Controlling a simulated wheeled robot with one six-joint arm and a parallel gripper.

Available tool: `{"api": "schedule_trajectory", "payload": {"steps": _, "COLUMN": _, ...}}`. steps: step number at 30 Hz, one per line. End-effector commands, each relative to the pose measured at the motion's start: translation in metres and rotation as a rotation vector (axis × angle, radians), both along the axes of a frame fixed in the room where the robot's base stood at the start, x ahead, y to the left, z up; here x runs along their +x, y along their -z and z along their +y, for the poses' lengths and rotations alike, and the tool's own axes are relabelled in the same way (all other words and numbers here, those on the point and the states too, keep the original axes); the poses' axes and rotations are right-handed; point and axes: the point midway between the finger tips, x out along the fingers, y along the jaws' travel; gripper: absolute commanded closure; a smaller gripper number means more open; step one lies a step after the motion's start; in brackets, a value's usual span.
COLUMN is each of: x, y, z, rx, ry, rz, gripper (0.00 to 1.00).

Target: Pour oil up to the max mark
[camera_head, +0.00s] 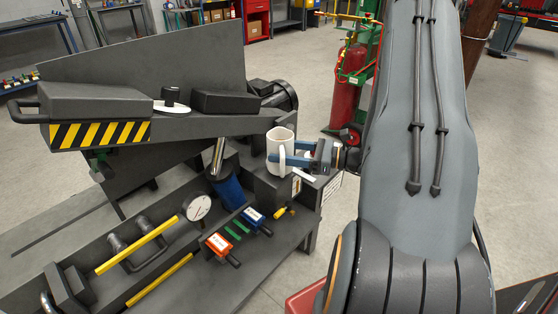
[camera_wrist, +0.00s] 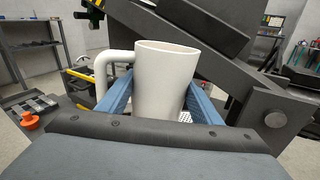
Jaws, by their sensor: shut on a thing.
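A white mug (camera_head: 281,146) with a handle is upright between the blue fingers of my gripper (camera_head: 288,159), at the right end of a dark grey machine (camera_head: 190,125). The mug also shows close up in the wrist view (camera_wrist: 165,82), with its handle (camera_wrist: 103,75) to the left. My gripper (camera_wrist: 160,98) is shut on the mug, one finger on each side. What is inside the mug cannot be made out. No max mark can be made out in either view.
The machine has a tilted beam with a yellow-black striped end (camera_head: 98,134), a round gauge (camera_head: 197,206), a blue cylinder (camera_head: 228,188), yellow bars (camera_head: 136,246), and red (camera_head: 219,244) and blue (camera_head: 253,216) blocks. A red gas cylinder (camera_head: 347,100) stands behind.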

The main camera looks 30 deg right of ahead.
Motion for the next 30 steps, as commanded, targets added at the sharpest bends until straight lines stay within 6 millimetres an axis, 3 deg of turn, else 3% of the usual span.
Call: {"api": "schedule_trajectory", "payload": {"steps": 30, "x": -0.0024, "y": -0.0060, "z": 0.0013, "rx": 0.035, "ry": -0.001, "rz": 0.074, "gripper": 0.80}}
